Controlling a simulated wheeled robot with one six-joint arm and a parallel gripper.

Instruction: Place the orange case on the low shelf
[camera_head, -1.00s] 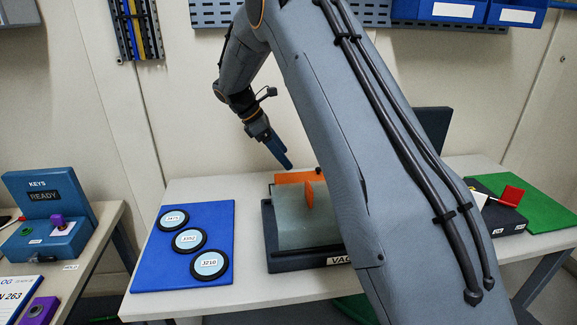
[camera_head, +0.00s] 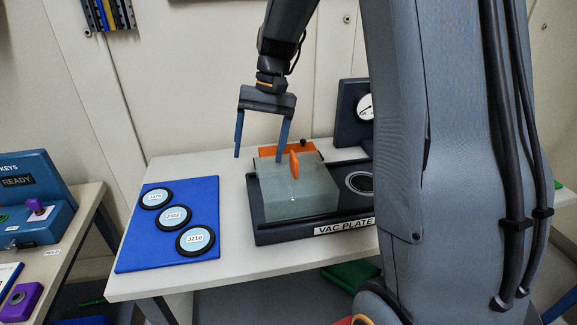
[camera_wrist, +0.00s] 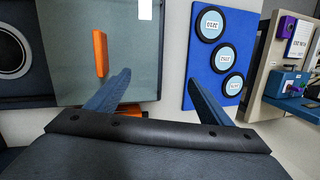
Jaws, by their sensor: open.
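My gripper (camera_head: 258,157) is open and empty, fingers pointing down, above the left back part of the vac plate (camera_head: 262,232).
A blue mat (camera_head: 130,260) with 3 labelled round discs lies left on the table. A dark gauge stand (camera_head: 350,105) is behind the plate. A blue key box (camera_head: 50,222) stands on another table at left. My arm hides the right side.

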